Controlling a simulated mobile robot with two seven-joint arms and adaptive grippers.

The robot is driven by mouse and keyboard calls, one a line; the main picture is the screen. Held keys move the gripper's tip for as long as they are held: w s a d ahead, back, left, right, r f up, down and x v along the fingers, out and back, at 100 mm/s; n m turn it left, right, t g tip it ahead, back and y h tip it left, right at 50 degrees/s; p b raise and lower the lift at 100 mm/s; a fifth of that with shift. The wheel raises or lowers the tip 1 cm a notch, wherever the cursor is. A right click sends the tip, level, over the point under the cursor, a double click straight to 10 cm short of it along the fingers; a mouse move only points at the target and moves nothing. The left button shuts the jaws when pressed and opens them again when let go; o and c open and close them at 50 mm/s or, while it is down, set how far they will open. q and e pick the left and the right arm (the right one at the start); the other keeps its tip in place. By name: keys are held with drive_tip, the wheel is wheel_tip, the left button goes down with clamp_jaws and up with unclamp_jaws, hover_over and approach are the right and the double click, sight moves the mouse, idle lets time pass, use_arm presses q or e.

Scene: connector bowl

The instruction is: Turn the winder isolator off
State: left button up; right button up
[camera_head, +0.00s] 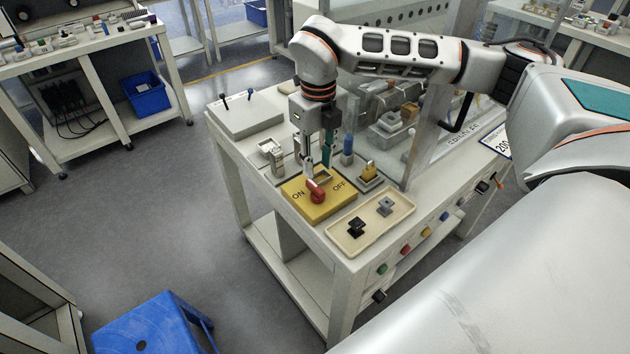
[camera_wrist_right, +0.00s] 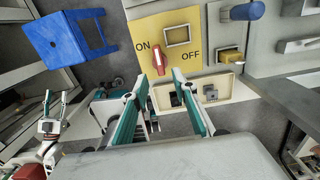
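The winder isolator is a yellow plate (camera_head: 337,205) marked ON and OFF, on the near left part of the bench. Its red handle (camera_head: 318,195) also shows in the wrist view (camera_wrist_right: 159,66), with its upper end towards ON. My right gripper (camera_head: 318,170) points down over the plate. In the wrist view its teal fingers (camera_wrist_right: 160,75) are apart, with the handle just beyond the gap between their tips; I see no grip on it. My left gripper (camera_wrist_right: 55,98) shows small at the wrist view's left, its fingers apart and empty; the head view does not show it.
A beige tray (camera_head: 345,243) with a black and a grey knob lies right of the plate. A clear guard rises behind these. A blue stool (camera_head: 150,325) stands on the floor.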

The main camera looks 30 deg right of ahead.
sight(318, 188)
wheel_tip(318, 188, down, 8)
drive_tip(key=shift+r, duration=0.2)
clamp_jaws()
